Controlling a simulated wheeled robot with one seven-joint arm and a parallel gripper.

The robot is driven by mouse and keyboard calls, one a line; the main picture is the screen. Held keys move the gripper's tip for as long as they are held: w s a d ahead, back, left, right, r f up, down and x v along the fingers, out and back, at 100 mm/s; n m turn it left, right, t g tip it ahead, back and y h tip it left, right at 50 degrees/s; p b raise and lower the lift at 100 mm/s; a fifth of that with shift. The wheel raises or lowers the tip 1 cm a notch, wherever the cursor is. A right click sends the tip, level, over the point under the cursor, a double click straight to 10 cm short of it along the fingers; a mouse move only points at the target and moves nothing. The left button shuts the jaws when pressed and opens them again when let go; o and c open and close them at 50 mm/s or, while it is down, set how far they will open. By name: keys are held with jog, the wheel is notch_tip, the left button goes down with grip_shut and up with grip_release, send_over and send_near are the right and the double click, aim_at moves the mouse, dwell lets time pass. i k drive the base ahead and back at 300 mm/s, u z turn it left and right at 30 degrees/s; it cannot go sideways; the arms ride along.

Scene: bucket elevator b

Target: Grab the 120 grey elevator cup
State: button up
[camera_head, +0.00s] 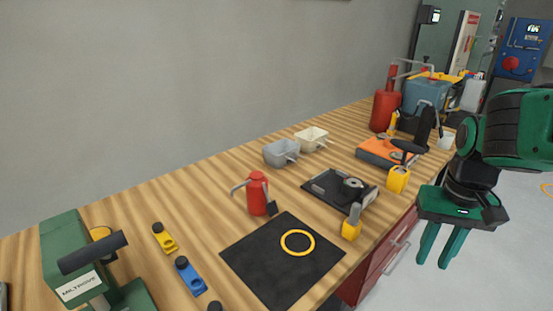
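The grey elevator cup (281,152) sits upright on the wooden bench, toward the back edge by the wall. A cream cup (312,138) of similar shape stands just behind and to the right of it. Any size marking on the cups is too small to read. My gripper (434,263) hangs at the right, out past the bench's front edge, with its two green fingers pointing down. The fingers are apart with nothing between them. The gripper is well away from the grey cup and does not touch it.
A red canister (257,194), a black tray (325,184) and a black mat (270,277) with a yellow ring (298,243) lie in front of the cups. An orange-topped case (385,152) and red cylinder (384,109) stand farther right. A green machine (72,235) is at left.

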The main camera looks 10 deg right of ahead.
aim_at(278, 154)
jog(key=u, duration=2)
jog(key=k, duration=1.05)
jog(key=z, duration=1.6)
jog(key=i, duration=1.05)
jog(key=z, duration=0.05)
